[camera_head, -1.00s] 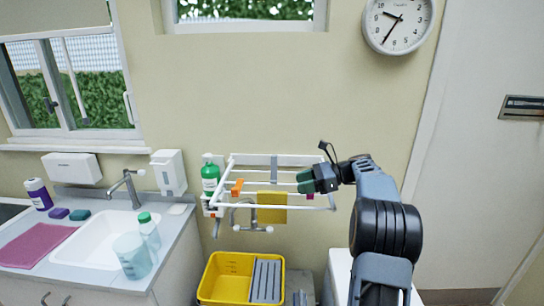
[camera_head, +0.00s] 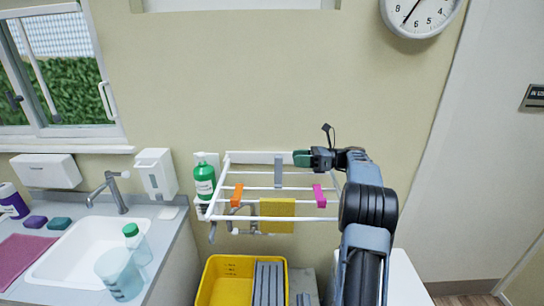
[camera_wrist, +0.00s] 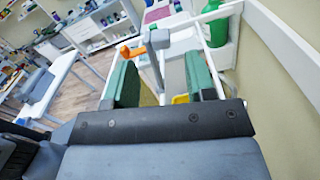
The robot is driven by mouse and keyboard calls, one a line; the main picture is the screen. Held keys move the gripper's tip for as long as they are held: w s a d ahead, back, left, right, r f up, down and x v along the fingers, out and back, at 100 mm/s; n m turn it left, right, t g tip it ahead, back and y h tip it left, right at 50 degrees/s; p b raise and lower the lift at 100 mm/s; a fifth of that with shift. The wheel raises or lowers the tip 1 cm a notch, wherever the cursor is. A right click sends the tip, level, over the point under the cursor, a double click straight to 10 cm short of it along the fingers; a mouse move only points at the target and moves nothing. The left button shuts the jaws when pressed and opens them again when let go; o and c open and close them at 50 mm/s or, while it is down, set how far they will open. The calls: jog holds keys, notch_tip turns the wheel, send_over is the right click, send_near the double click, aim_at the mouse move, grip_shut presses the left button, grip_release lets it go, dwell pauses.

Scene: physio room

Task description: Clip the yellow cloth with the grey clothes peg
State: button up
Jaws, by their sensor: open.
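The yellow cloth (camera_head: 277,215) hangs over a front rod of the white wall rack (camera_head: 222,192). The grey clothes peg (camera_head: 278,170) sits upright at the rack's back rods, above and behind the cloth. My gripper (camera_head: 303,159) is just right of the grey peg in the head view, apart from it. In the wrist view its two green fingers (camera_wrist: 164,82) are spread with nothing held. The grey peg (camera_wrist: 157,40) shows ahead between the fingers, with some yellow-olive cloth (camera_wrist: 148,97) low between them.
An orange peg (camera_head: 237,195) and a pink peg (camera_head: 319,196) sit on the rack either side of the cloth. A green bottle (camera_head: 204,182) stands at the rack's left end. A yellow bucket (camera_head: 228,275) is below; a sink counter (camera_head: 172,250) is left.

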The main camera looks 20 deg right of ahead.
aim_at(278, 172)
jog(key=p+x, duration=0.1)
jog(key=x, duration=0.7)
jog(key=shift+w+a+p, duration=0.2)
jog(key=shift+a+p, duration=0.1)
jog(key=shift+p, duration=0.1)
jog(key=shift+c, duration=0.2)
jog(key=shift+s+r, duration=0.1)
grip_shut()
